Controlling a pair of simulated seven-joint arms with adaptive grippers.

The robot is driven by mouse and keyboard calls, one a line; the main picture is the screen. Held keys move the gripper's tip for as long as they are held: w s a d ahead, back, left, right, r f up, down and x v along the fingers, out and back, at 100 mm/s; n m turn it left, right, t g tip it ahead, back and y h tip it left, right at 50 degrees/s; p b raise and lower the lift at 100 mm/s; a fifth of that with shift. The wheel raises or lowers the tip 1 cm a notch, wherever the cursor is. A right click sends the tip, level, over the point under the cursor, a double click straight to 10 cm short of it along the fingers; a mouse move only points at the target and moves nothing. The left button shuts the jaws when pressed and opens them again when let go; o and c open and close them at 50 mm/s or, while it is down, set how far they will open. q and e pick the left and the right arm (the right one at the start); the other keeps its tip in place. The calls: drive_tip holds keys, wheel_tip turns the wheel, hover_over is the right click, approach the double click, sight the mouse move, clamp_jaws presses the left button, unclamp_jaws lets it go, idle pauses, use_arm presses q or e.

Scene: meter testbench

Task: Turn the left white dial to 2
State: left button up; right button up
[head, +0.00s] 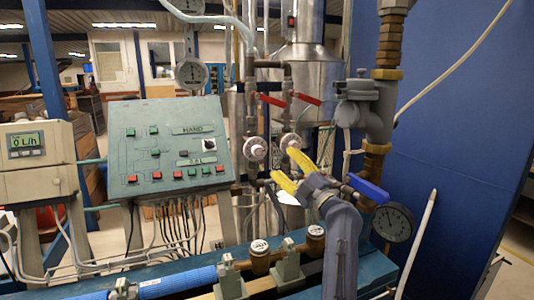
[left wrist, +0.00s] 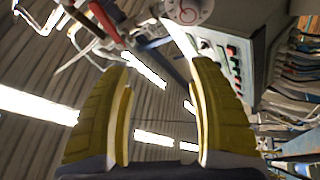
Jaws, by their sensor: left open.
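The left white dial (head: 255,149) sits on a vertical pipe just right of the green control panel, below a red lever. A second white dial (head: 290,142) is to its right. My left gripper (head: 284,165) has yellow fingers, spread apart and empty. In the head view its tips appear below and right of the left dial, close under the right dial, with a visible gap to the left one. In the left wrist view a white dial (left wrist: 187,10) with red marks shows at the top edge, beyond the open fingers; I cannot tell which dial it is. My right gripper is not in view.
The control panel (head: 170,150) stands left of the dials. Red levers (head: 272,100) are above them. A blue lever handle (head: 368,188) and a pressure gauge (head: 395,222) are right of the gripper. A blue pipe (head: 178,282) runs along the front.

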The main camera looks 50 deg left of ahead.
use_arm(q)
wheel_tip(320, 180, down, 5)
drive_tip(key=w+d+m+h, duration=0.1)
drive_tip(key=m, duration=0.3)
approach(259, 152)
drive_tip(key=shift+t+h, duration=0.3)
drive_tip(key=x, duration=1)
drive_tip(key=shift+s+a+r, duration=0.1)
drive_tip(key=shift+s+r, duration=0.05)
drive_tip(key=shift+r, duration=0.1)
drive_tip(key=c, duration=1.3)
